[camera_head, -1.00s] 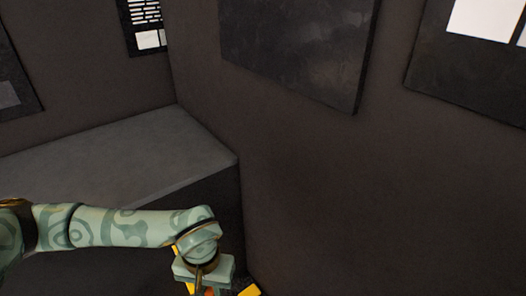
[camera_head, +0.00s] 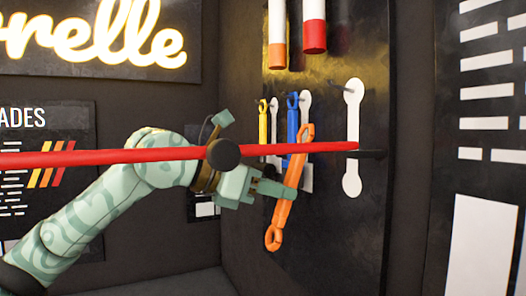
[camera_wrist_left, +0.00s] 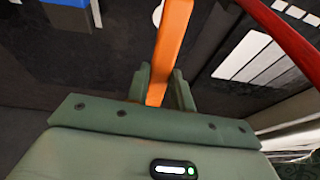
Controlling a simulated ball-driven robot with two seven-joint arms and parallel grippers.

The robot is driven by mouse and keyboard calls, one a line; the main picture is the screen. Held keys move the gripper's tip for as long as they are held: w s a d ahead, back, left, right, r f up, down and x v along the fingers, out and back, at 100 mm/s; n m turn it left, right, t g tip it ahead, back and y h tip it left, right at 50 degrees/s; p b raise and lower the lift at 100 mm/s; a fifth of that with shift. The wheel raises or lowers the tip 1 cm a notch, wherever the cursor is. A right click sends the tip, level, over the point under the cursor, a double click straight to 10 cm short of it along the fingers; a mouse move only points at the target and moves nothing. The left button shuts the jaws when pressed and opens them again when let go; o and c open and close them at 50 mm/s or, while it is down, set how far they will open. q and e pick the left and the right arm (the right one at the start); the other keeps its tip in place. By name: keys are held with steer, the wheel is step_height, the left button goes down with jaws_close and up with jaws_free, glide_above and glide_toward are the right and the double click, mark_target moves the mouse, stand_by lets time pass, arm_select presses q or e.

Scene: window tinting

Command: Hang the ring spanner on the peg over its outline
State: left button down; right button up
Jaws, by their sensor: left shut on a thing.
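The orange ring spanner (camera_head: 286,200) is held in my left gripper (camera_head: 285,190), which is shut around its shaft. It hangs tilted, upper end to the right, in front of the dark tool board (camera_head: 330,235). In the left wrist view the orange shaft (camera_wrist_left: 172,45) stands between the fingers (camera_wrist_left: 160,90). A bare white spanner outline (camera_head: 353,180) is on the board to the right of the held spanner, apart from it. A small dark peg (camera_head: 344,91) shows near its upper end. My right gripper is not in view.
A blue spanner (camera_head: 292,115) and a yellow spanner (camera_head: 263,120) hang at the board's left, beside white outlines. A long red bar (camera_head: 90,157) crosses in front of my left arm and reaches the bare outline.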

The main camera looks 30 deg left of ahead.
arm_select(q)
steer(key=t+p, duration=0.1)
glide_toward(311, 138)
steer(key=w+f, duration=0.2)
steer(key=shift+n, duration=0.4)
steer(key=shift+r+p+x, duration=0.2)
steer(key=shift+p+x, duration=0.15)
steer(key=shift+x, duration=0.8)
steer(key=shift+r+p+x, duration=0.2)
steer(key=shift+p+x, duration=0.1)
steer(key=shift+x, duration=0.8)
steer(key=shift+r+p+x, duration=0.25)
steer(key=shift+p+x, duration=0.2)
steer(key=shift+x, duration=0.75)
steer(key=shift+r+p+x, duration=0.2)
steer(key=shift+p+x, duration=0.2)
steer(key=shift+x, duration=0.8)
steer(key=shift+w+d+f+b, duration=0.2)
steer(key=shift+w+f+b, duration=0.1)
steer(key=shift+w, duration=0.1)
steer(key=shift+w+d+f+b, duration=0.2)
steer(key=shift+w+b, duration=0.05)
steer(key=shift+w, duration=0.15)
steer(key=c, duration=1.1)
jaws_free()
steer(key=shift+c, duration=0.2)
